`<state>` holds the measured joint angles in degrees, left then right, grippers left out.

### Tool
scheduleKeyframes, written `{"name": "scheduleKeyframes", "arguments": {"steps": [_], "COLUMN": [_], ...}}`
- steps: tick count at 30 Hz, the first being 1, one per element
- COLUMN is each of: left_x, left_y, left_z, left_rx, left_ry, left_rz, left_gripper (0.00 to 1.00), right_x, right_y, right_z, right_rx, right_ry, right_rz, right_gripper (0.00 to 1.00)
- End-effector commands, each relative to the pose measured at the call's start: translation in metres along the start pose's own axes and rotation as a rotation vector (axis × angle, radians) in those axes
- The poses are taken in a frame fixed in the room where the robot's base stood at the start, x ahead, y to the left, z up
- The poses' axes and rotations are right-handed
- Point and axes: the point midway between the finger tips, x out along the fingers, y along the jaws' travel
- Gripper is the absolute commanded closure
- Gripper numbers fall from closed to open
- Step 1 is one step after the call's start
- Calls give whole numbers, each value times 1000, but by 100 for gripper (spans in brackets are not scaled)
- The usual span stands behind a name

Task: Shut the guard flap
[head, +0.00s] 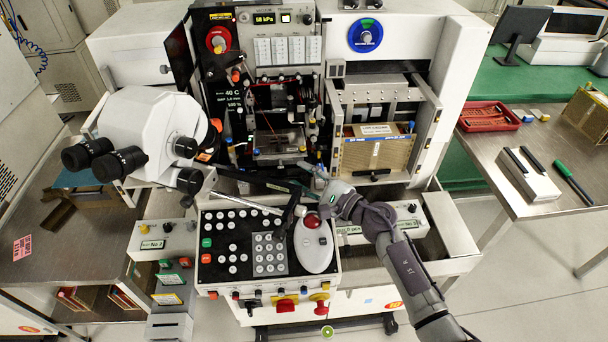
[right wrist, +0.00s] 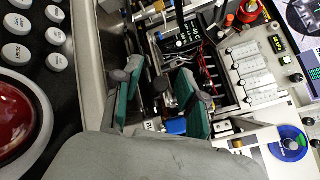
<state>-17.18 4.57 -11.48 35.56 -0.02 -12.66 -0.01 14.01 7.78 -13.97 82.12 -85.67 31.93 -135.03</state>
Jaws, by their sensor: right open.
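A dark, narrow panel (head: 262,181), which looks like the guard flap, lies tilted outward below the open work area of the bonder (head: 277,135). Its hinge and exact angle are hard to make out. My right gripper (head: 309,176) is just right of this panel, above the control console. In the right wrist view my right gripper (right wrist: 160,100) is open, with two green-padded fingers apart and nothing seen held between them. The flap cannot be told clearly there. My left gripper is not in view.
The console with buttons (head: 240,243) and a red trackball (head: 312,221) lies below the work area. A microscope (head: 150,130) stands at left, and a brown magazine (head: 376,152) at right. A silver rod (head: 245,203) crosses above the console.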

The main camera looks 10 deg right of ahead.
Motion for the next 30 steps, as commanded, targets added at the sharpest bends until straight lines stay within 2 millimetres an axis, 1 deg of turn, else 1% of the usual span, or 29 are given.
{"name": "scheduleKeyframes", "arguments": {"steps": [5, 8, 12, 13, 23, 26, 30], "left_x": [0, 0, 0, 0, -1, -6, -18], "left_y": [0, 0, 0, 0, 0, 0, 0], "left_z": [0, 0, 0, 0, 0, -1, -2], "left_rx": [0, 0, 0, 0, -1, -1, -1], "left_ry": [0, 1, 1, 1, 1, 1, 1], "left_rz": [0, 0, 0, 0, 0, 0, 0], "left_gripper": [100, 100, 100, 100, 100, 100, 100], "right_x": [0, 0, 0, 0, 0, 0, 2], "right_y": [0, 0, 0, 0, -2, -5, -13], "right_z": [0, 0, 0, 0, 0, 1, 4], "right_rx": [0, 0, 0, 0, 1, 8, 39], "right_ry": [0, 0, 0, 0, 2, 8, 29], "right_rz": [0, 0, 0, 0, -1, 6, 32], "right_gripper": [59, 74, 97, 100, 100, 100, 100]}}
